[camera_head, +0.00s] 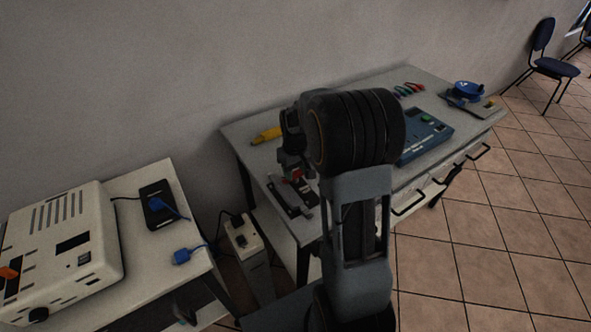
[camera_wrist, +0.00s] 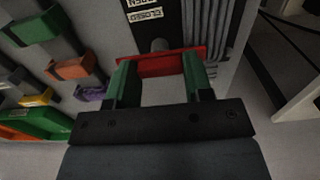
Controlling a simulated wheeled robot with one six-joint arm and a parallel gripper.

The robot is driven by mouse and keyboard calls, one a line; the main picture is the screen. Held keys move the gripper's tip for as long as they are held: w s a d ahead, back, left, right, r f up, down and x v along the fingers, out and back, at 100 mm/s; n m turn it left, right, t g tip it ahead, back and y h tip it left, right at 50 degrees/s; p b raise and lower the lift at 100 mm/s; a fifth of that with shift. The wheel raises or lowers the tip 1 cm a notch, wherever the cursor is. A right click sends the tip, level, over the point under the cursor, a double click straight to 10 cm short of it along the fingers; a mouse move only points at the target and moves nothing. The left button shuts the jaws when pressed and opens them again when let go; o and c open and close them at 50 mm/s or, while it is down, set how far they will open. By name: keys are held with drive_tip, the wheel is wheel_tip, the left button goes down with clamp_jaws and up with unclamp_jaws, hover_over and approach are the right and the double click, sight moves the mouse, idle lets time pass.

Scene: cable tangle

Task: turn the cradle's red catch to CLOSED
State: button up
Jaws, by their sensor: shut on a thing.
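The red catch (camera_wrist: 160,62) is a flat red bar lying crosswise in the wrist view, in front of a round grey pivot on a black plate (camera_wrist: 168,12). The plate carries upside-down labels; one reads CLOSED and the other, partly cut off, seems to read OPEN. My gripper (camera_wrist: 160,75), with green fingertips, is shut on the red catch, one finger near each end. In the head view my gripper (camera_head: 295,165) is over the near left part of the far table, with a bit of red below it. The black cradle (camera_head: 287,200) is partly hidden by my arm.
Grey cables (camera_wrist: 215,30) run beside the plate. Several coloured clips (camera_wrist: 70,68) are at the left of the wrist view. A blue device (camera_head: 425,137) and a yellow object (camera_head: 267,135) lie on the far table (camera_head: 350,90). A white machine (camera_head: 65,250) stands on the left table.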

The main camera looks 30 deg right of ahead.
sight(295, 172)
idle(0.4)
drive_tip(key=o, duration=0.9)
wheel_tip(295, 172, up, 14)
drive_tip(key=shift+f+p, duration=0.1)
drive_tip(key=shift+p, duration=0.5)
